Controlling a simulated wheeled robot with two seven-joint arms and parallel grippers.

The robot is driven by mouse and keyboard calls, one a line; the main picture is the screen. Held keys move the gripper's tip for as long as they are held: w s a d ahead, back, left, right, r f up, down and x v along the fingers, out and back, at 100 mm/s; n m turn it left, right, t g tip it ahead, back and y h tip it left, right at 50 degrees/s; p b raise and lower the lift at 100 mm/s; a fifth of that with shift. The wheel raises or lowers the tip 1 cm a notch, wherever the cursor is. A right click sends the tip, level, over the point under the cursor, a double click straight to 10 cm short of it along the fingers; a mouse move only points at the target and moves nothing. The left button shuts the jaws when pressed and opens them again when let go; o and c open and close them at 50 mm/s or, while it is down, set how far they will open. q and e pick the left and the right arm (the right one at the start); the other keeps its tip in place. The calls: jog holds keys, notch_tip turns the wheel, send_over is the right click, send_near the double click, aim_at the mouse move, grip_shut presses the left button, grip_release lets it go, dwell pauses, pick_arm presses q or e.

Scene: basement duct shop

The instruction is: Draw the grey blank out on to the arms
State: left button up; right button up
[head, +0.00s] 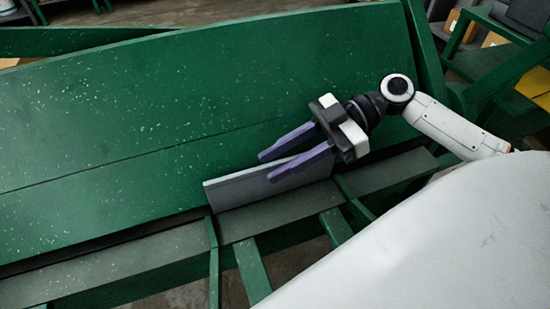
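The grey blank (235,191) is a flat plate standing on edge on the ledge at the foot of a large sloping green panel (130,110). My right gripper (266,167), with purple fingers, reaches in from the right. Its fingers are apart, one on the near side of the blank's upper edge and one beyond it. I cannot tell whether either finger touches the blank. Green arms (252,270) stick out from the ledge towards the bottom of the picture, with nothing lying on them. My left gripper is not in view.
A dark grey ledge (110,265) runs along the panel's foot. Green framing (425,60) rises at the right. Shelves with boxes (495,40) stand at the upper right. A large pale surface (430,250) fills the lower right. The panel left of the blank is clear.

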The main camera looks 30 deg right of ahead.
jog(key=shift+w+a+f, duration=0.15)
jog(key=shift+a+f, duration=0.1)
jog(key=shift+a, duration=0.35)
grip_shut()
